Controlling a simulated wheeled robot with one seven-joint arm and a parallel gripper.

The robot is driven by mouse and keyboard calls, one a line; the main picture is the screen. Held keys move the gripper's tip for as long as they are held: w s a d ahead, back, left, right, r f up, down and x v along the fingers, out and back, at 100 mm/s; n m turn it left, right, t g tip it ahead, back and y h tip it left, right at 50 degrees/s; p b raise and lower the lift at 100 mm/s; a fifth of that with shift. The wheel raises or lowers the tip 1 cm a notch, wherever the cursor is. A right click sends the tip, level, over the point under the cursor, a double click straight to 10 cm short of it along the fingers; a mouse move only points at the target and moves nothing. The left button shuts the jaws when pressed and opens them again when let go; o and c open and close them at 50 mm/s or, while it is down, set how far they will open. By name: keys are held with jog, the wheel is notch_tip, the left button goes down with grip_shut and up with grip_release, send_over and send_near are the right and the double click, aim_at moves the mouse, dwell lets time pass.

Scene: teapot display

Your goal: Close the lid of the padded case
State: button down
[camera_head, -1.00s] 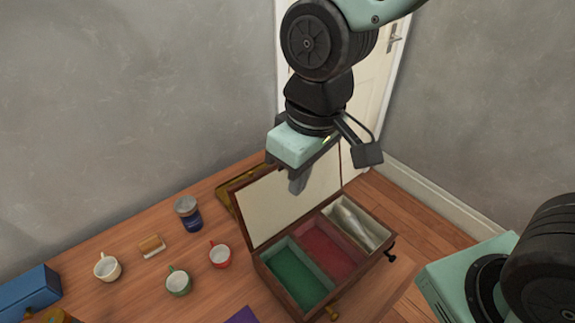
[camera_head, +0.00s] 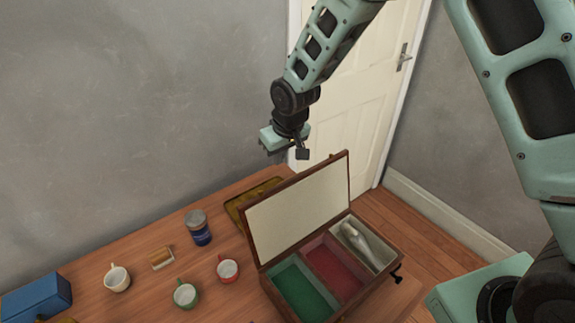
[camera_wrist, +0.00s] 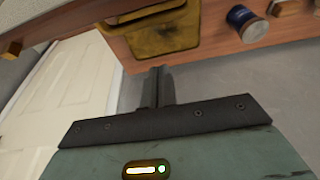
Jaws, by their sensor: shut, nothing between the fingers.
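The padded case (camera_head: 262,266) is a brown wooden box on the table, with a green, a red and a pale compartment. Its lid (camera_head: 298,208) stands raised along the far side, its cream inner face towards the head camera. A pale object (camera_head: 352,238) lies in the right, pale compartment. My gripper (camera_wrist: 158,86) is shut and empty. In the head view its body (camera_head: 283,140) is beyond and above the lid, apart from it, and its fingertips are hard to make out there.
A yellow-brown tray (camera_head: 238,204) lies behind the lid; it also shows in the wrist view (camera_wrist: 165,38). A blue jar (camera_head: 199,228), several cups including a red one (camera_head: 228,269), a small wooden-topped block (camera_head: 161,257) and a blue box (camera_head: 38,297) stand left of the case.

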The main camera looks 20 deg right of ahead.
jog(key=s+f+p, duration=0.1)
jog(key=s+d+f+p, duration=0.1)
jog(key=s, duration=0.1)
jog(key=shift+f, duration=0.15)
dwell(0.5)
